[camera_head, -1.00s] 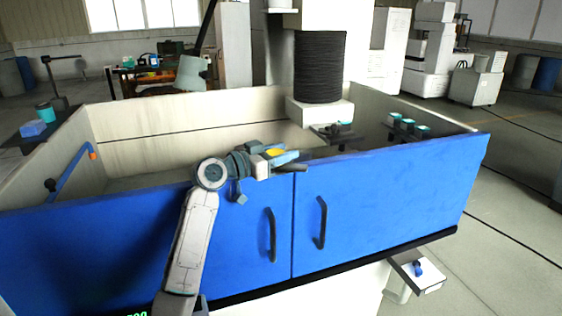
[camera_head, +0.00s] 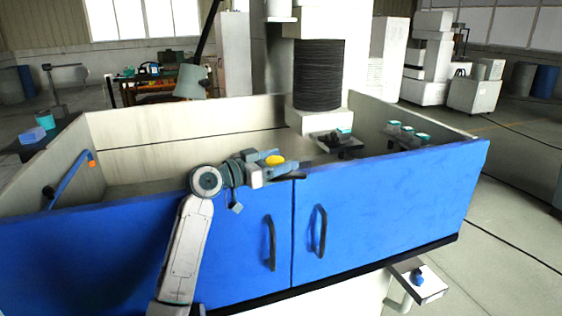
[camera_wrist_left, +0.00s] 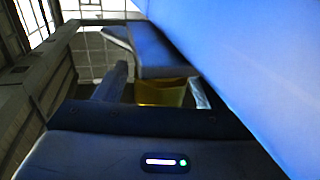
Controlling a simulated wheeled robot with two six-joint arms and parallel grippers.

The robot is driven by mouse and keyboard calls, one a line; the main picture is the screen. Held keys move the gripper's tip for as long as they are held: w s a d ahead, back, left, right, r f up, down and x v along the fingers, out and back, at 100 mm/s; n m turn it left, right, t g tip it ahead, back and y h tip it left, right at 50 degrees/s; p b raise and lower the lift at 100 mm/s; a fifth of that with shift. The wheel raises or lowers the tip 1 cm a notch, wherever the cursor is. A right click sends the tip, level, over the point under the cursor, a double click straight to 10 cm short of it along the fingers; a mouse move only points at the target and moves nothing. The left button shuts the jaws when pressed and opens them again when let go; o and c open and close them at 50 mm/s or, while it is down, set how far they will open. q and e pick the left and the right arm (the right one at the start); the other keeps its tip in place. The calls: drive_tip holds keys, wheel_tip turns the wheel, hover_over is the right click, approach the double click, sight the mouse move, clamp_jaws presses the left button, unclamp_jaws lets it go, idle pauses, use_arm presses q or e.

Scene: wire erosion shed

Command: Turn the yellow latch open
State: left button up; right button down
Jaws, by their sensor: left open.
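The yellow latch (camera_head: 275,160) sits at the top edge of the blue doors (camera_head: 375,205), close to the seam between them. My left gripper (camera_head: 287,167) is at the latch with its jaws open. Its fingers partly hide the latch, and I cannot tell whether they touch it. In the left wrist view a yellow surface (camera_wrist_left: 160,92) shows between the fingers, close to the blue door face (camera_wrist_left: 245,60). My right gripper is not in view.
Two dark handles, the left one (camera_head: 271,243) and the right one (camera_head: 320,231), stand out from the doors below my gripper. A pale tank (camera_head: 140,158) opens behind the doors. A black ribbed column (camera_head: 318,75) stands at its back. A small shelf (camera_head: 430,285) juts out at lower right.

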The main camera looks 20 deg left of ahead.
use_arm(q)
drive_tip(key=b+v, duration=0.3)
drive_tip(key=v, duration=0.7)
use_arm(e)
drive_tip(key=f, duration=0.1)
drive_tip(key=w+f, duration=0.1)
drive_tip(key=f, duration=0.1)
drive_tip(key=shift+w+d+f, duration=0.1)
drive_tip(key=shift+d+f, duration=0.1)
